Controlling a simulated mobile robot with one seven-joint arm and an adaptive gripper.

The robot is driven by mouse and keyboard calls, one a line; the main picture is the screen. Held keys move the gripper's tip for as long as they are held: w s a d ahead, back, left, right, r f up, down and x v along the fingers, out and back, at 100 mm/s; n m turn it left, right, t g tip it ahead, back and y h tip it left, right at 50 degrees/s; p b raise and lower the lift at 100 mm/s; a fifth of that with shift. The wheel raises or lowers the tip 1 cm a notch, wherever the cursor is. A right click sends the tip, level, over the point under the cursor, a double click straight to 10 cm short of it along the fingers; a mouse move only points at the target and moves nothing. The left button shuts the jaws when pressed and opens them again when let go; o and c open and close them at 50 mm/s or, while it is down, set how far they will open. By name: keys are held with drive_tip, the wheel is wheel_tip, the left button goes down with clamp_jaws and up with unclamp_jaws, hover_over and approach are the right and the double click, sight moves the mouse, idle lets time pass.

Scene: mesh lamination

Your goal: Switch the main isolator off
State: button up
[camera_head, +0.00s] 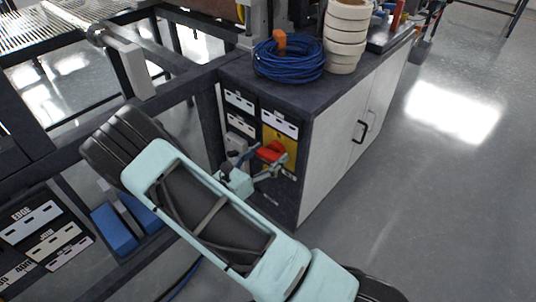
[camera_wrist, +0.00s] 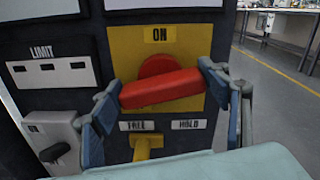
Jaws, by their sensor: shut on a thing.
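The main isolator is a red rotary handle (camera_wrist: 160,90) on a yellow plate (camera_wrist: 185,45) marked ON above it. In the wrist view the handle lies nearly level, its right end slightly higher. My gripper (camera_wrist: 165,100) has its two fingers at the handle's two ends and is shut on it. The head view also shows the red handle (camera_head: 271,151) on the end panel of the dark cabinet, with my gripper (camera_head: 266,166) at it. My arm hides part of the panel there.
A small yellow lever (camera_wrist: 147,147) sits below, under FREE and HOLD labels. A grey switch box (camera_wrist: 55,145) is at left under a LIMIT label. Blue cable coil (camera_head: 288,57) and tape rolls (camera_head: 345,35) stand on the cabinet top. The floor at right is clear.

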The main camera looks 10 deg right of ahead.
drive_tip(key=shift+m, duration=1.2)
drive_tip(key=o, duration=1.2)
drive_tip(key=shift+c, duration=0.2)
drive_tip(key=shift+s, duration=0.1)
drive_tip(key=v, duration=0.7)
drive_tip(key=shift+a, duration=0.15)
drive_tip(key=shift+s, duration=0.15)
